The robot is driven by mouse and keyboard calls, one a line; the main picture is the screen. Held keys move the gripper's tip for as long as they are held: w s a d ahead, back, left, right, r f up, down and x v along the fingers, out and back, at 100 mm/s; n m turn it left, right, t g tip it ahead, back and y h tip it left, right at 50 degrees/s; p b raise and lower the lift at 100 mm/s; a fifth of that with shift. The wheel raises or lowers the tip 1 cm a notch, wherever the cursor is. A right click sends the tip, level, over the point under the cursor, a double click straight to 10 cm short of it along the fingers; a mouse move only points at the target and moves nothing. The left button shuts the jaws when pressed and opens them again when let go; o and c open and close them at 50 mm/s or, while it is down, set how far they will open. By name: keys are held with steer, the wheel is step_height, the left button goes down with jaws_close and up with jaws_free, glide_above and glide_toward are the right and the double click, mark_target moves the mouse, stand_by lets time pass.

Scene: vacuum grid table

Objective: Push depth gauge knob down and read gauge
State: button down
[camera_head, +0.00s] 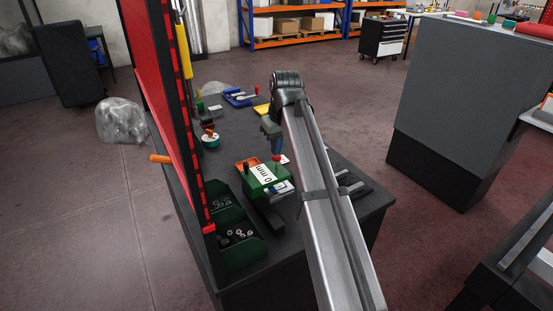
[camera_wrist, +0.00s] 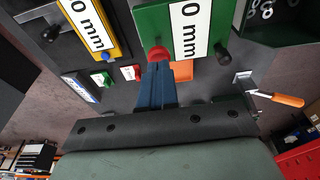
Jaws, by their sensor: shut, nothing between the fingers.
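A green gauge (camera_head: 256,183) with a white "0 mm" display lies on the dark table in the head view; it is upper middle in the wrist view (camera_wrist: 146,22). It has a red knob (camera_wrist: 158,53) and a black knob (camera_wrist: 222,53). My gripper (camera_wrist: 157,66) has its blue fingers shut and empty, with the tips right at the red knob. I cannot tell whether they touch it. In the head view my gripper (camera_head: 278,150) hangs above the red knob, and my arm hides part of the table to the right.
A yellow gauge (camera_wrist: 112,38), also reading "0 mm", has a blue knob. Green bins (camera_head: 240,255) with metal nuts stand at the near left, below a tall red panel (camera_head: 155,80). An orange-handled tool (camera_wrist: 284,99) sticks out from the table side.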

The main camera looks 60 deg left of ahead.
steer(key=shift+r, duration=2.55)
